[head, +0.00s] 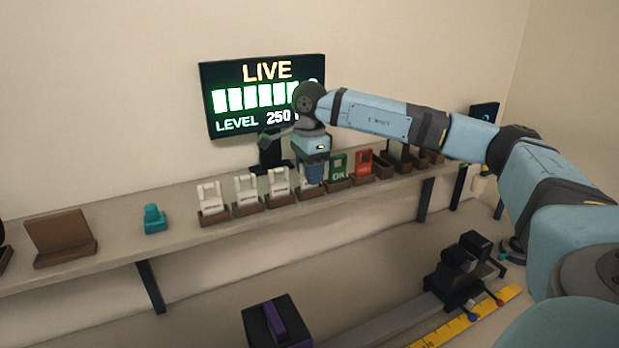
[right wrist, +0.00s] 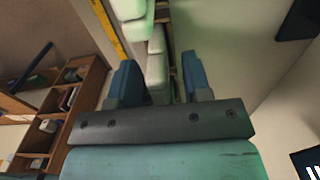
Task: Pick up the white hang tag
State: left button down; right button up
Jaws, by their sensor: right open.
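White hang tags stand upright in brown holders on the shelf in the head view: one at the left (head: 210,197), one in the middle (head: 246,189) and one at the right (head: 279,182). My right gripper (head: 312,174) is just right of these, pointing down over another holder (head: 312,194). In the right wrist view my right gripper (right wrist: 161,80) is open, with a pale tag (right wrist: 157,74) showing between its blue fingers. Its fingers look apart from the tag, but contact is hard to tell. In the head view the gripper hides what stands in that holder. My left gripper is not in view.
A green tag (head: 338,166) and a red tag (head: 364,161) stand in holders close right of the gripper. A lit screen (head: 262,95) stands behind. A teal object (head: 154,219) and a brown stand (head: 62,237) are farther left on the shelf (head: 120,235).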

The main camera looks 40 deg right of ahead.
jog(key=shift+c, duration=0.4)
jog(key=c, duration=0.7)
grip_shut()
jog(key=shift+r, duration=0.15)
jog(key=shift+r, duration=0.7)
notch_tip(320, 180, up, 18)
jog(key=shift+r+p, duration=0.2)
jog(key=shift+p, duration=0.2)
